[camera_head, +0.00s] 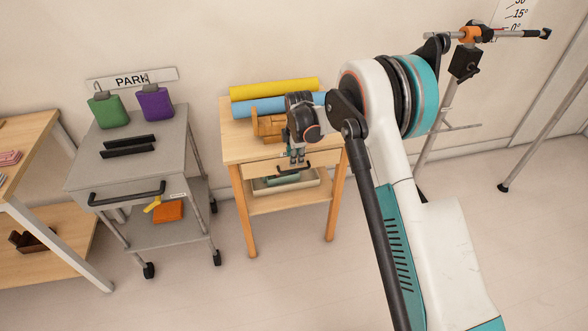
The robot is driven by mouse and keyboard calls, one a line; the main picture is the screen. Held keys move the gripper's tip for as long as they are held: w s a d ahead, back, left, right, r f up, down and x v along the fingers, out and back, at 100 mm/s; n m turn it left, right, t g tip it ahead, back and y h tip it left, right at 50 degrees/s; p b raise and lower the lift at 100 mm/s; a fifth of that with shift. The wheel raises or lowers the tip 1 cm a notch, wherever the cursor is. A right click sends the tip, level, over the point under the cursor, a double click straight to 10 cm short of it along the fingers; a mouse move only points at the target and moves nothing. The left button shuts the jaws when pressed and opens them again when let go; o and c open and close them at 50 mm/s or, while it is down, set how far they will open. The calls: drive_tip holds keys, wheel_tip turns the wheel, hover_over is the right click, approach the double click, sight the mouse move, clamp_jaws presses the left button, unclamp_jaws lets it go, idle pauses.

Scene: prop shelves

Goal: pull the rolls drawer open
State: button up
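The wooden table (233,151) in the middle carries a yellow roll (275,89) and a blue roll (262,107). A dark handle (307,168) shows on the drawer front, partly behind my gripper. My gripper (296,160) points down in front of the drawer, close to the handle. I cannot tell whether it touches the handle. Its fingers are too small to tell whether they are open or shut.
A tan wooden item (267,125) stands on the tabletop beside my wrist. A grey cart (172,152) with green and purple bags stands left. A tripod stand (436,131) is right. The floor in front is clear.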

drive_tip(key=f, duration=0.2)
drive_tip(key=f+b, duration=0.1)
drive_tip(key=f, duration=0.1)
drive_tip(key=w+f, duration=0.1)
drive_tip(key=f, duration=0.2)
drive_tip(key=shift+w+a+b, duration=0.1)
drive_tip(key=shift+a+b, duration=0.05)
drive_tip(key=shift+b, duration=0.2)
drive_tip(key=shift+c, duration=0.6)
clamp_jaws()
